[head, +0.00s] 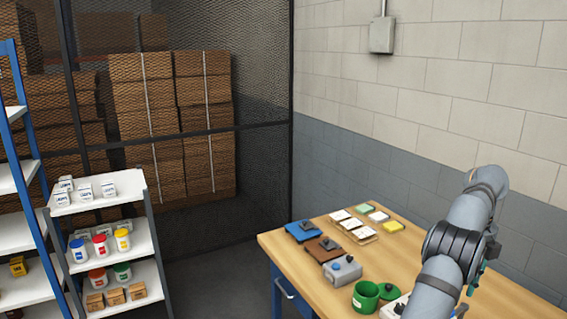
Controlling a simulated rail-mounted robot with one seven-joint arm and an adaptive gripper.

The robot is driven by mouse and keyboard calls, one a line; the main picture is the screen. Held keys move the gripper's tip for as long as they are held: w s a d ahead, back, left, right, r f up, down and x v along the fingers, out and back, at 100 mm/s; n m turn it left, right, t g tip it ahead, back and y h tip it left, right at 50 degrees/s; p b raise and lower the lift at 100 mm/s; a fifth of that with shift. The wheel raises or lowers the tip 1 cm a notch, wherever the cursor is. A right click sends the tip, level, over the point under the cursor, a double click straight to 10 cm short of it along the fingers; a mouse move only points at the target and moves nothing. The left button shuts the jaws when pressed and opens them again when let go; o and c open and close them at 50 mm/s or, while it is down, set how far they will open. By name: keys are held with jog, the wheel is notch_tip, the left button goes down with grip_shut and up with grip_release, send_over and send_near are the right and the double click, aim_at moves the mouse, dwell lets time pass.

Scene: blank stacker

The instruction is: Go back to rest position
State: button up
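My grey arm rises from the bottom right of the head view, bends at an elbow near the right wall and comes back down behind itself. Dark and teal parts (473,280) show just right of the forearm, above the table, and may belong to my gripper (471,284). The arm hides most of that area, so I cannot see the fingers clearly, whether they are open or shut, or whether they hold anything.
A wooden-topped table (405,257) bears a blue block (301,231), a brown block (322,250), a grey box (343,269), a green container (366,296) and a tray (362,237) of white pieces. A stocked shelf (108,240) stands left, before a mesh cage. Grey floor separates them.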

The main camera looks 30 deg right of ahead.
notch_tip(320, 180, down, 7)
jog(key=shift+f, duration=0.15)
dwell(0.4)
